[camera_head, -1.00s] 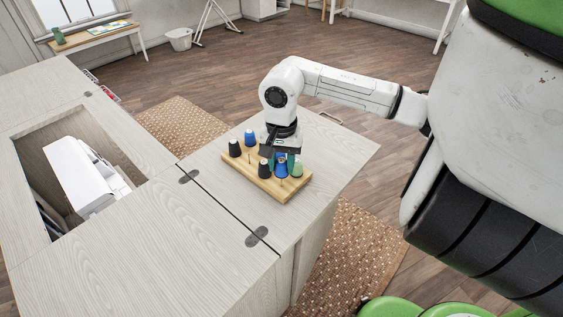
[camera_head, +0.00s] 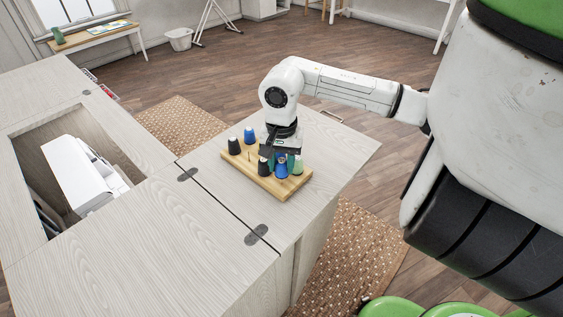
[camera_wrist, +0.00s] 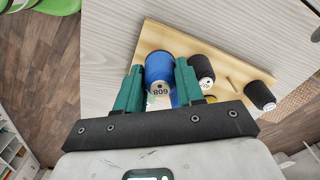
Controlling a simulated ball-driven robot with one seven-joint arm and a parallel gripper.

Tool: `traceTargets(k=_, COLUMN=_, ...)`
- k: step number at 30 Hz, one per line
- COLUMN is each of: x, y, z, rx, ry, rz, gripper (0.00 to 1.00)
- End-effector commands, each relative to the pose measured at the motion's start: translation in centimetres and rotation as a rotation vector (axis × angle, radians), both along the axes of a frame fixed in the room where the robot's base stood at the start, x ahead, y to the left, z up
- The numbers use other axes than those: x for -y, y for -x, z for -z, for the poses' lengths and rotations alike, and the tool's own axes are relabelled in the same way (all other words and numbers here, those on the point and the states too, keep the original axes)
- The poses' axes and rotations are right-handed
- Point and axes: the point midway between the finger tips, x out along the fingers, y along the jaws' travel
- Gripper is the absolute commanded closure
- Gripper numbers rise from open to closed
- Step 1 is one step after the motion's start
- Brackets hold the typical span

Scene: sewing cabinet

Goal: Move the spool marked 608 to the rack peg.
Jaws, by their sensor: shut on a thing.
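The blue spool marked 608 (camera_wrist: 160,75) is between the two green fingers of my gripper (camera_wrist: 158,88) in the wrist view, its numbered end facing the camera. In the head view this blue spool (camera_head: 281,169) stands upright at the near end of the wooden rack (camera_head: 233,165), under my gripper (camera_head: 280,159). My gripper is shut on it. The spool covers the peg spot there, and its contact with the rack is hard to see. A bare peg (camera_wrist: 233,83) stands between two black spools on the rack.
Another black spool (camera_head: 234,146) and a second blue spool (camera_head: 249,135) stand at the far end. The cabinet top (camera_head: 330,155) around the rack is clear.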

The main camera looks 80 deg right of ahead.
Motion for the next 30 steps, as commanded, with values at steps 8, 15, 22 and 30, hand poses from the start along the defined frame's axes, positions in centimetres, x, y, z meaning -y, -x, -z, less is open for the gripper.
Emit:
traceTargets(k=8, x=0.0, y=0.0, z=0.7, rx=0.0, ry=0.0, rz=0.0, gripper=0.91)
traceTargets(k=15, x=0.0, y=0.0, z=1.2, rx=0.001, ry=0.0, rz=0.0, gripper=0.91)
traceTargets(k=22, x=0.0, y=0.0, z=1.7, rx=0.001, ry=0.0, rz=0.0, gripper=0.91)
traceTargets(k=30, x=0.0, y=0.0, z=2.0, rx=0.0, ry=0.0, rz=0.0, gripper=0.91)
